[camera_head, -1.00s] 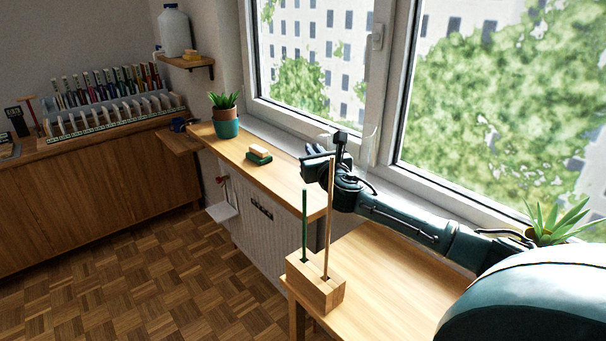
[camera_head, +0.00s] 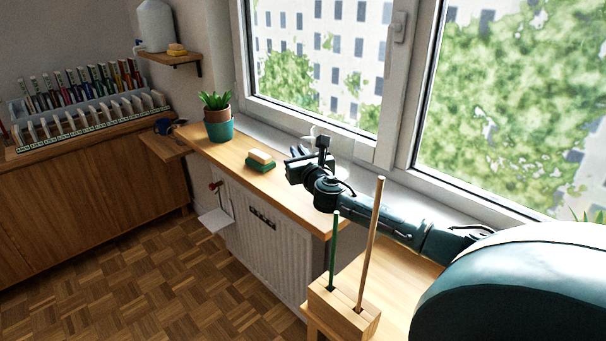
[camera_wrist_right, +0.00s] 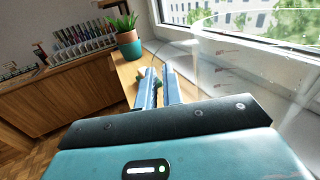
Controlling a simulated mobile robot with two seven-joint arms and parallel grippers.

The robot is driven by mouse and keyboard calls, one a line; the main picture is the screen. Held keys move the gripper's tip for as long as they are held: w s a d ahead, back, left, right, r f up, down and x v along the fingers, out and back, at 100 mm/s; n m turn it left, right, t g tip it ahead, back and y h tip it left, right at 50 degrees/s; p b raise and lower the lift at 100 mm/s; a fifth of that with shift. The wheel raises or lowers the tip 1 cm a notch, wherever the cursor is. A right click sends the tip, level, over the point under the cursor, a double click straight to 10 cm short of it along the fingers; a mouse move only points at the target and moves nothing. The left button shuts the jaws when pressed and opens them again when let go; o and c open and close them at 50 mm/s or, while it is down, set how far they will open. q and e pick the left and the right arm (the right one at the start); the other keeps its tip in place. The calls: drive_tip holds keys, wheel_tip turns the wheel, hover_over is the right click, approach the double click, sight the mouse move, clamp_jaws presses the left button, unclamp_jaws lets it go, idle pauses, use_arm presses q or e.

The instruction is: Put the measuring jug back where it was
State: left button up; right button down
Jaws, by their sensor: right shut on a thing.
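The measuring jug is clear and shows best in the right wrist view (camera_wrist_right: 222,82), with faint red marks on its wall. It stands out to the right of my fingers, in front of the window. In the head view only a faint pale bit of it shows behind my right gripper (camera_head: 296,166). That gripper is over the wooden sill board (camera_head: 285,195), to the right of the sponge. In the wrist view its fingers (camera_wrist_right: 160,76) are shut on the jug; the exact grip point is hard to see. Whether the jug touches the board I cannot tell. My left gripper is out of view.
On the sill board are a green-and-tan sponge (camera_head: 260,161) and a potted plant (camera_head: 217,118). A wooden block (camera_head: 342,308) with two upright rods stands in front of my right arm. The window (camera_head: 320,70) is close behind. A small shelf (camera_head: 172,58) holds a canister.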

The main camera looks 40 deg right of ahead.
drive_tip(key=shift+f+b, duration=0.5)
drive_tip(key=shift+f, duration=1.65)
drive_tip(key=shift+f, duration=0.15)
drive_tip(key=c, duration=1.5)
unclamp_jaws()
drive_tip(key=shift+c, duration=0.2)
drive_tip(key=v, duration=0.7)
drive_tip(key=shift+s, duration=0.15)
drive_tip(key=shift+a, duration=0.1)
